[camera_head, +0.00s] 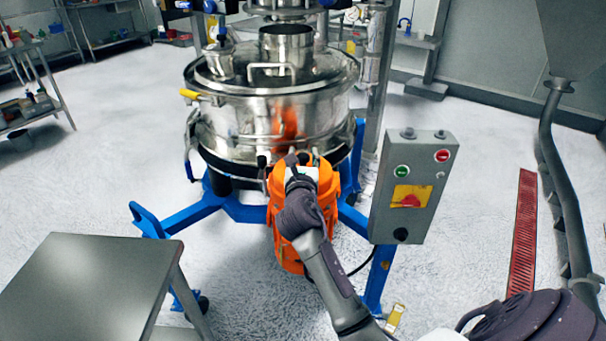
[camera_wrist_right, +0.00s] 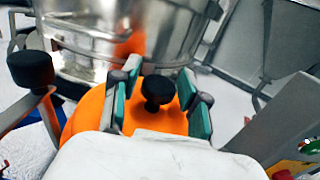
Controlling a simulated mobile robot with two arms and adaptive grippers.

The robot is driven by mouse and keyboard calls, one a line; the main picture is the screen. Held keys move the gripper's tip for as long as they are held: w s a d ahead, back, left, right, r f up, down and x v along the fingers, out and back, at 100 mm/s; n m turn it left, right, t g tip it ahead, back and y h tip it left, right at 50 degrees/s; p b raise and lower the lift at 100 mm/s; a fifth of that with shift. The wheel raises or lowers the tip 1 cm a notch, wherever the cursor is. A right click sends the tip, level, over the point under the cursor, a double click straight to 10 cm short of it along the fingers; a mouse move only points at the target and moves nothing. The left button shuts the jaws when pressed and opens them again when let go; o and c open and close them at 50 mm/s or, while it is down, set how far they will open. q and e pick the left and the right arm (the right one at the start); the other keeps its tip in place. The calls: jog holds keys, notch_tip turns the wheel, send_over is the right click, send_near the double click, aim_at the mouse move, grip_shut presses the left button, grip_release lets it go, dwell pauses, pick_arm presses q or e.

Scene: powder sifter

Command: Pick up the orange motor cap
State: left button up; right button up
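The orange motor cap (camera_head: 276,186) sits at the top of the orange motor body, under the front of the steel sifter. In the right wrist view the cap (camera_wrist_right: 85,114) shows as a rounded orange surface with a black knob (camera_wrist_right: 158,90) on top. My right gripper (camera_wrist_right: 158,86) is open, its two teal-padded fingers on either side of the knob with gaps between. In the head view my right gripper (camera_head: 290,160) and wrist cover much of the cap. Whether the fingers touch the cap is unclear. My left gripper is out of view.
The steel sifter drum (camera_head: 240,125) stands close behind the cap on a blue frame (camera_head: 180,218). A grey control box (camera_head: 385,215) is just right of my right arm. Another black knob (camera_wrist_right: 30,70) stands left of the fingers. A grey table (camera_head: 85,285) is at lower left.

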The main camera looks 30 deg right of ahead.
grip_shut()
